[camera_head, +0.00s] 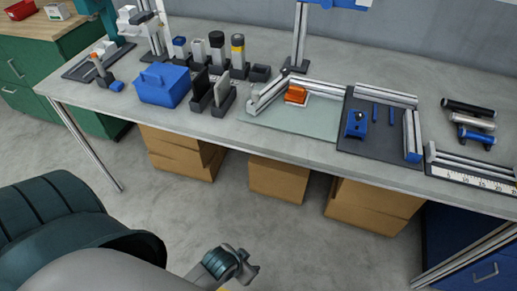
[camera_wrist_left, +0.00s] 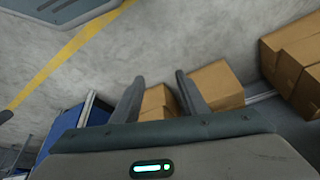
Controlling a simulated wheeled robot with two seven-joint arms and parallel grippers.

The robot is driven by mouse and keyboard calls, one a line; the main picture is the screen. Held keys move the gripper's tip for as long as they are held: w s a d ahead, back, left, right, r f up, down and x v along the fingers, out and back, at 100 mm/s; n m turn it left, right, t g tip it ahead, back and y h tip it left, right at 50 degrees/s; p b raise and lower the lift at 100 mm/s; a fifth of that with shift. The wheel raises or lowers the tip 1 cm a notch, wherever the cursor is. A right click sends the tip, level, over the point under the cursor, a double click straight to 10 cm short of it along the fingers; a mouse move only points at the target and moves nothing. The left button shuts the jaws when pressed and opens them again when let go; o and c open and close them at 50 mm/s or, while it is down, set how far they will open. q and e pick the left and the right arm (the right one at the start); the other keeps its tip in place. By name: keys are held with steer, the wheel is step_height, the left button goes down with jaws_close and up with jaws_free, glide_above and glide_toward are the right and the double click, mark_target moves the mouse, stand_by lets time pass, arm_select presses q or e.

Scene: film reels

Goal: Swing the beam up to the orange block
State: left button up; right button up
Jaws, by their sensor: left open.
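The orange block (camera_head: 296,96) sits on a pale green plate (camera_head: 310,121) near the middle of the table. A silver beam (camera_head: 266,96) lies slantwise on the plate, just left of the block. A second silver bar (camera_head: 325,88) runs behind the block; which one swings is not clear. Whether the beam touches the block is too small to tell. My left gripper (camera_head: 247,265) is low in front of the table, well away from the plate. In the left wrist view, its two fingers (camera_wrist_left: 160,82) are apart with nothing between them. My right gripper is not in view.
On the grey table (camera_head: 215,136), a blue box (camera_head: 163,86) and dark holders stand left of the plate. A dark board (camera_head: 372,145) with blue parts lies right of it. Cardboard boxes (camera_head: 277,178) stand under the table. The floor in front is clear.

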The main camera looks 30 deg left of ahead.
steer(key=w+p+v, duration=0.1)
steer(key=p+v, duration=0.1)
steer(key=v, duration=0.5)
arm_select(q)
steer(key=w+a+r+t+p, duration=0.1)
steer(key=w+a+r+t, duration=0.15)
steer(key=r, duration=1.45)
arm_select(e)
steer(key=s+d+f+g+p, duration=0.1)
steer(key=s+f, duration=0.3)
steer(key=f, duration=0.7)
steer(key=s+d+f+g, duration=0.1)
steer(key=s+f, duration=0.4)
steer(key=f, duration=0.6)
arm_select(q)
steer(key=w+a+r+n+t+y, duration=0.2)
steer(key=w+a+r+n+t, duration=0.1)
steer(key=w+a+r+t, duration=0.8)
steer(key=w+a+r, duration=0.5)
steer(key=w+r, duration=0.1)
steer(key=r, duration=0.1)
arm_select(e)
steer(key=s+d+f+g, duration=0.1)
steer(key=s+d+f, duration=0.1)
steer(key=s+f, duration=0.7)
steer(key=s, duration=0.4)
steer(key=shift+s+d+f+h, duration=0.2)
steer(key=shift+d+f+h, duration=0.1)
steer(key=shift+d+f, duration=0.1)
